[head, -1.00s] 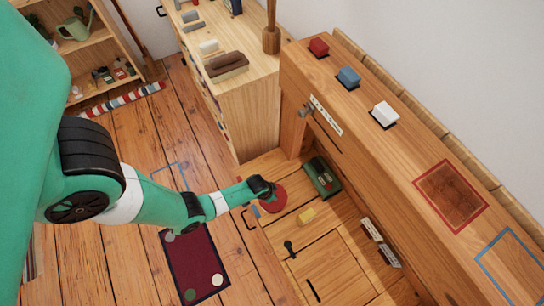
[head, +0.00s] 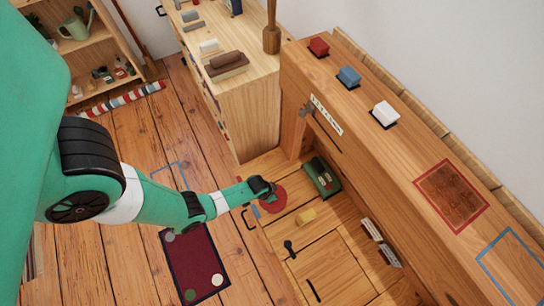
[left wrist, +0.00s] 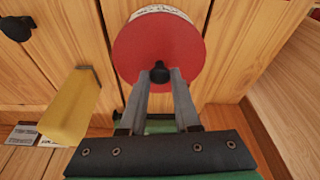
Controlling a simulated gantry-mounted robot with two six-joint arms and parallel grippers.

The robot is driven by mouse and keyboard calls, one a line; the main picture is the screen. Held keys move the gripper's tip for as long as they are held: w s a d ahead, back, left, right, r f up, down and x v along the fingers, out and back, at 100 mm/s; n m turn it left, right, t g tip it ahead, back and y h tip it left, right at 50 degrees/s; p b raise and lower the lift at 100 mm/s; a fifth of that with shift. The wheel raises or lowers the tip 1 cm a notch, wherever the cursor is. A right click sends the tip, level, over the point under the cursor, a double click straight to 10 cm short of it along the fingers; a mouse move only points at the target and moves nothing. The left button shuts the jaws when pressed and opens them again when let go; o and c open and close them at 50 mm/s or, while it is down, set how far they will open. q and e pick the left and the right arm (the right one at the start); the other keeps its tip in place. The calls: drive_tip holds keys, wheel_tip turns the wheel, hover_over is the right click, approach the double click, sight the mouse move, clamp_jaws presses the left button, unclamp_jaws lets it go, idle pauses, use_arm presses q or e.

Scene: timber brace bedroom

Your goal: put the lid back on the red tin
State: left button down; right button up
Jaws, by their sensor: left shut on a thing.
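The round red lid (left wrist: 135,52) fills the upper middle of the left wrist view, with a black knob at its centre. My left gripper (left wrist: 160,76) is shut on this knob. The tin's side (left wrist: 162,12), with a white label and dark lettering, shows just past the lid's far edge. Whether the lid rests on the tin or is slightly above it I cannot tell. In the head view the red lid (head: 275,201) is at the desk's lower surface, under my left gripper (head: 264,190). The arm hides part of it. My right gripper is not in view.
A yellow block (head: 306,216) lies near the lid; it also shows in the left wrist view (left wrist: 72,108). A green box (head: 322,178) stands behind, right of the lid. A black knob (head: 290,249) and white-labelled pieces (head: 371,229) are further right.

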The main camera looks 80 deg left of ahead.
use_arm(q)
drive_tip(key=shift+c, duration=0.3)
unclamp_jaws()
idle(0.3)
drive_tip(key=shift+r, duration=0.1)
wheel_tip(320, 180, up, 7)
drive_tip(key=p, duration=0.7)
clamp_jaws()
idle(0.6)
idle(0.7)
drive_tip(key=shift+f, duration=0.2)
